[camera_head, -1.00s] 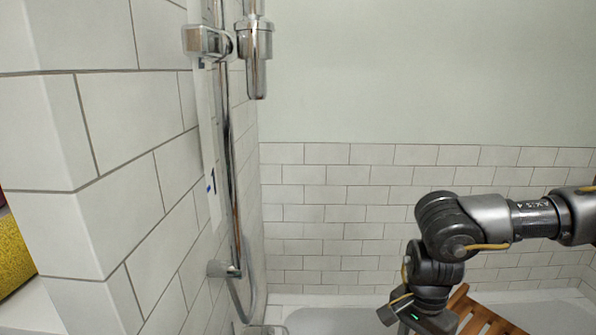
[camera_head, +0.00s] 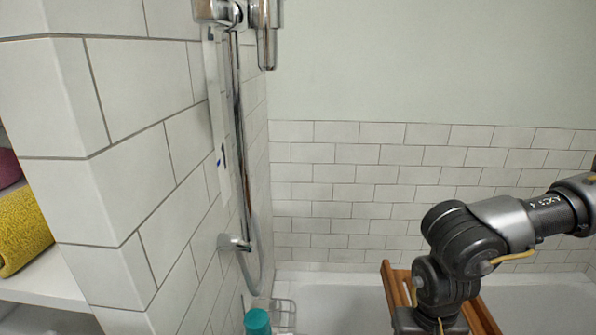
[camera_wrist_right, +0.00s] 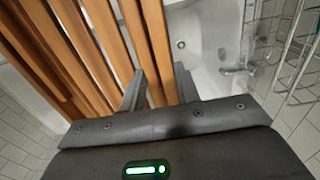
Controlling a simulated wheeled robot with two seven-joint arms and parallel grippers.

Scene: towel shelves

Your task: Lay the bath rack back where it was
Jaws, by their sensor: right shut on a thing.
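The bath rack is a wooden slatted rack (camera_head: 396,287). In the head view it shows low at the right, behind my right arm and in front of or over the white bathtub (camera_head: 345,298). In the right wrist view the rack's slats (camera_wrist_right: 90,50) fill the left and middle. My right gripper (camera_wrist_right: 160,85) is shut on a slat of the rack, one finger on each side of it. Its fingers are hidden in the head view. I cannot tell whether the rack touches the tub rim. My left gripper is not in view.
A tiled wall corner (camera_head: 75,150) stands close at the left, with a shelf (camera_head: 50,287) holding a yellow towel (camera_head: 25,230). A shower rail (camera_head: 238,140) runs down the wall. A teal bottle (camera_head: 257,321) and a wire basket (camera_head: 283,315) are at the bottom. A wire rack (camera_wrist_right: 292,55) also shows in the wrist view.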

